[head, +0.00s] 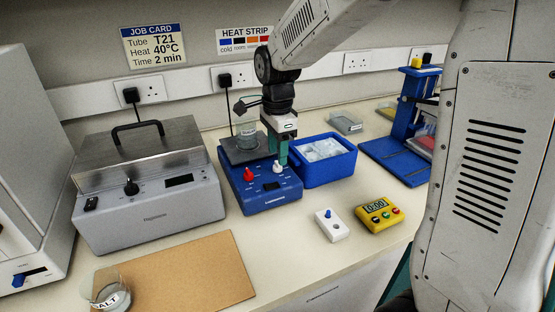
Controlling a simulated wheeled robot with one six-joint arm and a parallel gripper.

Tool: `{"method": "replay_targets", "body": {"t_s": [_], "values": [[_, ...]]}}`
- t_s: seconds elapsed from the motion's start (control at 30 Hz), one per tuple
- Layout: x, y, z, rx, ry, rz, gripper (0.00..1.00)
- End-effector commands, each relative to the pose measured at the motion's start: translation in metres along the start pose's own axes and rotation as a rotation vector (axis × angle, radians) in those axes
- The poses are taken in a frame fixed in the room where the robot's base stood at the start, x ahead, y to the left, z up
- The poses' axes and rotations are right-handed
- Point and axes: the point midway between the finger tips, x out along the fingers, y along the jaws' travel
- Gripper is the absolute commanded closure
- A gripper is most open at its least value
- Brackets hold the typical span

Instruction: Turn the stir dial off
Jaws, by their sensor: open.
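The blue hotplate stirrer (258,195) stands mid-bench with a red dial (249,175) at the left of its front and a white dial (278,168) at the right. No label is readable to show which one is the stir dial. A beaker (246,137) stands on its dark top plate. My gripper (278,158) has teal fingers and points down at the white dial, open. The fingers are right at that dial, but I cannot tell whether they touch it.
A blue tub of ice (325,161) stands close to the stirrer's right. A steel-lidded bath (150,205) is on the left. A yellow timer (379,215) and a white switch box (332,226) sit front right. A brown board (190,275) and a glass dish (106,292) lie in front.

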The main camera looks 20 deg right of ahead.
Motion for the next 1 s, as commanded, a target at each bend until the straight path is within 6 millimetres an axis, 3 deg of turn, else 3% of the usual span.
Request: {"method": "replay_targets", "body": {"t_s": [0.2,0.57,0.7,0.73,1.0], "values": [[0.028,0.000,0.000,-0.001,0.000,0.001,0.55],[0.034,0.000,0.000,-0.002,0.000,0.000,0.55],[0.034,0.000,0.000,-0.002,0.000,0.000,0.94],[0.033,0.000,0.000,-0.002,0.000,0.000,1.00],[0.033,0.000,0.000,-0.016,0.000,-0.001,1.00]]}}
